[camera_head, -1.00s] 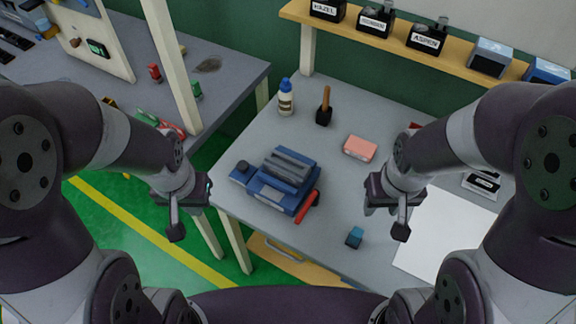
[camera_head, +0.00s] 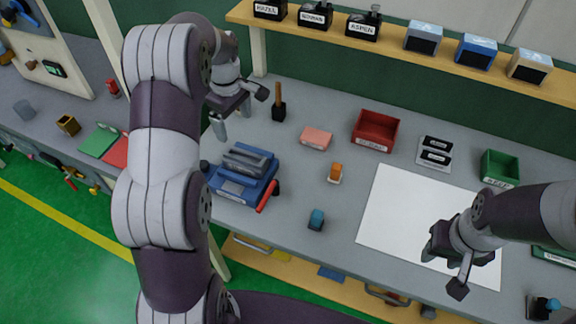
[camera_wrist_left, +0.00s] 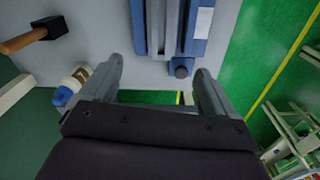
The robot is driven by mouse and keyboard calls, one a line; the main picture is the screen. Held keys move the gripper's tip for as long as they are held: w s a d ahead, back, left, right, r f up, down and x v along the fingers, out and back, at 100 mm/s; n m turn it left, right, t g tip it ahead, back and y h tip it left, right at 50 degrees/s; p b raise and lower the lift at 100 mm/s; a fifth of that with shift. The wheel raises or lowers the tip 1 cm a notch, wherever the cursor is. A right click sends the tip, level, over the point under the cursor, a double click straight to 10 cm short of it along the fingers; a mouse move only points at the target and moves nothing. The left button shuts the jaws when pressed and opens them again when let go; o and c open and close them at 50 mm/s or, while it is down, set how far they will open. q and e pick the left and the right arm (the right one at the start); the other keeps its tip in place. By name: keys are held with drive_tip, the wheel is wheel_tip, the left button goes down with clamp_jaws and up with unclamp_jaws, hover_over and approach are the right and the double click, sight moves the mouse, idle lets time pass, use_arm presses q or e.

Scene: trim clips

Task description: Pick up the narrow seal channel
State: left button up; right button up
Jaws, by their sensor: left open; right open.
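I cannot make out for certain which thing is the narrow seal channel. A blue vise-like block (camera_head: 230,192) with long grey bars (camera_head: 248,157) on top and a red handle (camera_head: 267,197) sits at the bench's left end. The bars also show in the left wrist view (camera_wrist_left: 166,25). My left gripper (camera_head: 240,112) is open and empty, above the bench's back left, behind the block. In the left wrist view its fingers (camera_wrist_left: 158,78) are apart, with the block beyond them. My right gripper (camera_head: 445,270) is open and empty over the white sheet (camera_head: 385,215).
A wooden-handled mallet (camera_head: 279,110) stands beside my left gripper. A pink block (camera_head: 316,138), an orange item (camera_head: 335,173), a blue item (camera_head: 316,219), a red bin (camera_head: 376,131) and a green bin (camera_head: 500,168) stand on the bench. A shelf (camera_head: 400,53) runs along the back.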

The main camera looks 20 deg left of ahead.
use_arm(q)
drive_tip(key=n, duration=0.2)
hover_over(237, 152)
drive_tip(key=s+d, duration=0.1)
wheel_tip(237, 152, down, 6)
drive_tip(key=shift+s+f, duration=0.15)
drive_tip(key=shift+f, duration=0.05)
drive_tip(key=shift+d+f, duration=0.1)
drive_tip(key=shift+f, duration=0.25)
drive_tip(key=f, duration=0.1)
drive_tip(key=f+p, duration=0.1)
drive_tip(key=f, duration=0.1)
drive_tip(key=f+p, duration=0.1)
drive_tip(key=f, duration=0.1)
drive_tip(key=shift+w+a+f, duration=0.1)
drive_tip(key=shift+w+a, duration=0.15)
drive_tip(key=shift+a, duration=0.15)
drive_tip(key=shift+f, duration=0.15)
drive_tip(key=shift+d, duration=0.1)
drive_tip(key=shift+c, duration=1.3)
drive_tip(key=c, duration=1)
use_arm(e)
drive_tip(key=shift+a+r, duration=0.2)
drive_tip(key=shift+r, duration=1)
